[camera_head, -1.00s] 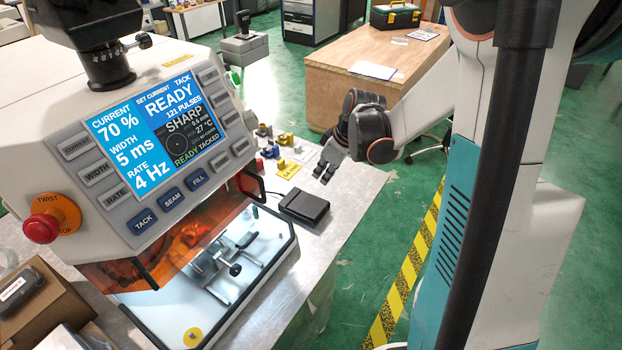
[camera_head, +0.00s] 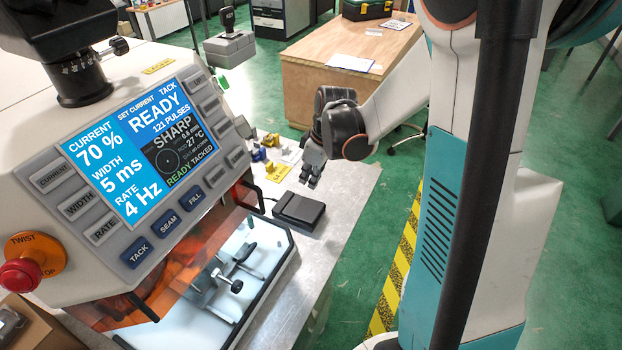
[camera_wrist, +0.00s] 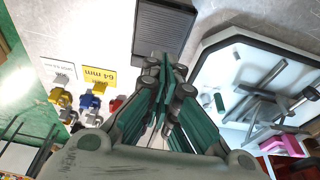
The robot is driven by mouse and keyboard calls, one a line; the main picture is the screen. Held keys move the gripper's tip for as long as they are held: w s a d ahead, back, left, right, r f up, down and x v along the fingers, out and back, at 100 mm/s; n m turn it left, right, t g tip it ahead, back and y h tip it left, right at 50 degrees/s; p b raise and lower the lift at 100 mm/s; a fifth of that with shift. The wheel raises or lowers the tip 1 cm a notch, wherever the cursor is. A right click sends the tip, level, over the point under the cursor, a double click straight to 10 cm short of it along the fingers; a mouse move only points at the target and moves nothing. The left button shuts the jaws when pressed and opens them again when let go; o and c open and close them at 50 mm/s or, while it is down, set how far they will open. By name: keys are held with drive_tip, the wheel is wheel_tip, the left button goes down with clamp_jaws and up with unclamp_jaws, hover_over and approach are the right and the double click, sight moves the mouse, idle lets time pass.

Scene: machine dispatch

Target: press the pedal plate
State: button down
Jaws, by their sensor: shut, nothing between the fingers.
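The pedal plate (camera_head: 299,209) is a flat black ridged block on the metal bench, right of the welding machine. In the wrist view the pedal (camera_wrist: 163,28) lies at the top centre, just beyond my fingertips. My gripper (camera_head: 309,180) is shut and empty. In the head view it hangs just above and behind the pedal, fingers pointing down.
The welding machine (camera_head: 70,235) with its screen stands close on the left. Its lit chamber holds a clamp fixture (camera_head: 222,282). Small coloured parts (camera_head: 258,156) and a yellow label (camera_head: 278,172) lie behind the pedal. The bench's right edge is near; green floor lies beyond.

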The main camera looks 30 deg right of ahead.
drive_tip(key=b, duration=0.3)
approach(309, 211)
drive_tip(key=w+f, duration=0.1)
drive_tip(key=w+a+f, duration=0.1)
drive_tip(key=f, duration=0.1)
drive_tip(key=w+f, duration=0.1)
drive_tip(key=f, duration=0.1)
drive_tip(key=shift+w+a+f, duration=0.1)
drive_tip(key=shift+a, duration=0.2)
drive_tip(key=shift+f+b, duration=0.3)
drive_tip(key=shift+f, duration=0.2)
drive_tip(key=shift+s+d+f+b, duration=0.1)
drive_tip(key=shift+s+f+b, duration=0.15)
drive_tip(key=shift+f+b, duration=0.4)
drive_tip(key=shift+s+d+f+b, duration=0.1)
drive_tip(key=shift+s+f+b, duration=0.1)
drive_tip(key=shift+f+b, duration=0.3)
drive_tip(key=shift+s, duration=0.1)
